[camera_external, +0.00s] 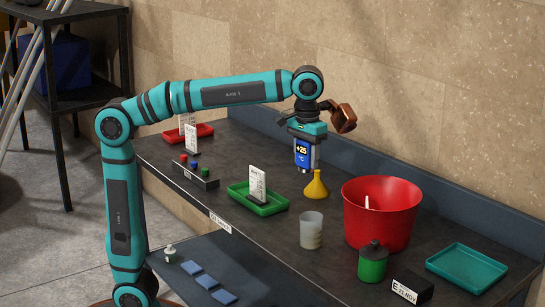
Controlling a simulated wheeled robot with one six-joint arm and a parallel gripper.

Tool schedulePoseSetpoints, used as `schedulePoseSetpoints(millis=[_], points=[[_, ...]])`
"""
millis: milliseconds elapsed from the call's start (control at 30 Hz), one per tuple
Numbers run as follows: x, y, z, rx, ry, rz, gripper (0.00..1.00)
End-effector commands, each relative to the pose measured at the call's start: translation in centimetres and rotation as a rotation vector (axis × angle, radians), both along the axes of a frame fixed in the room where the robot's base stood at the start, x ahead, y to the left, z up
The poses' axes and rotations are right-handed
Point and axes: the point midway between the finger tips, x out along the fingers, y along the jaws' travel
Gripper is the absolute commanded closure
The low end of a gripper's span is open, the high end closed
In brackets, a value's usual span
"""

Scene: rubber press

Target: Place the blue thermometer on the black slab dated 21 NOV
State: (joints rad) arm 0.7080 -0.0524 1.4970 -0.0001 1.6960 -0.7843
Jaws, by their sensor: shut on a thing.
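The black slab (422,284) lies at the front right of the bench, with a white label that appears to read E 21 NOV. Its top is bare. The thermometer is well to the left of the slab and apart from it.
Between them stand a yellow funnel (316,187), a clear cup (311,231), a tall red bucket (381,221) and a green bottle (372,264). A teal tray (467,267) lies right of the slab. A green tray (270,207) with a card is at left.

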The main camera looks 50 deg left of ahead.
Motion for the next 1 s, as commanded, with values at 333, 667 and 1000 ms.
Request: schedulePoseSetpoints(millis=[333,667,1000], points=[[3.3,-9.3,1.7,0.001,0.001,-0.02,0.85],[5.0,-18.3,2.2,0.001,0.001,-0.037,0.85],[5.3,-27.5,1.2,0.0,0.001,-0.053,0.85]])
